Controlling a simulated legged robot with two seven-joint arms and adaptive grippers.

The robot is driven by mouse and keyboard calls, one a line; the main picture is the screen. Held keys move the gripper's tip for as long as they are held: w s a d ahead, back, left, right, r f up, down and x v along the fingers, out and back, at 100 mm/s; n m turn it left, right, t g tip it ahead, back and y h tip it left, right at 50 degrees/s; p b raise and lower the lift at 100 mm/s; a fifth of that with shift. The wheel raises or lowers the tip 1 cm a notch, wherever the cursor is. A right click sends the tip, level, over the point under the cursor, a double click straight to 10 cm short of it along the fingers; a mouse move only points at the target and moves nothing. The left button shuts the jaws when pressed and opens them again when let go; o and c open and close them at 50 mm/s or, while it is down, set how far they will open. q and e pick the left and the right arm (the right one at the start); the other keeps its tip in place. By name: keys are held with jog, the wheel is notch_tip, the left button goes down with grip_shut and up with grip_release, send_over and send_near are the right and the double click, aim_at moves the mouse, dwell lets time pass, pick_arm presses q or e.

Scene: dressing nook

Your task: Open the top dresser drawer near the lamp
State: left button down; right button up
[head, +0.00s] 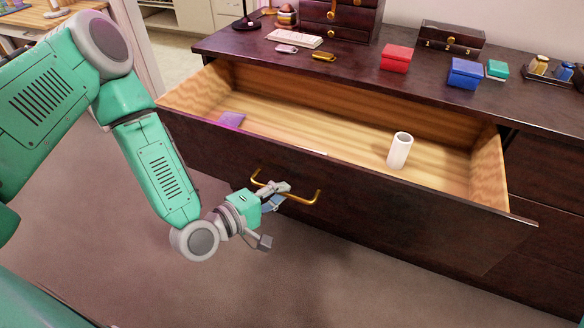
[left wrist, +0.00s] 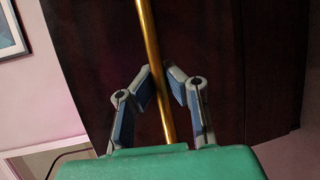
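The top dresser drawer (head: 330,190) is pulled far out, its dark front standing well forward of the dresser and its pale wooden inside exposed. A curved brass handle (head: 304,201) is on its front; its bar also shows in the left wrist view (left wrist: 146,30). My left gripper (head: 280,188) is at this handle. In the left wrist view its fingers (left wrist: 160,73) are drawn in on both sides of the bar, shut on it, though the exact contact is hard to see. My right gripper is in neither view. The lamp's base (head: 247,24) may be the dark disc at the dresser's back left.
Inside the drawer are a white cylinder (head: 400,150) and a purple item (head: 232,119). Carpet (head: 150,285) lies clear below.

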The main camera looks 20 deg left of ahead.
pick_arm(q)
jog(key=shift+s+r, duration=0.15)
jog(key=shift+s, duration=1)
jog(key=c, duration=1.6)
grip_release()
jog(key=shift+a, duration=0.1)
jog(key=shift+s, duration=0.1)
jog(key=v, duration=1.2)
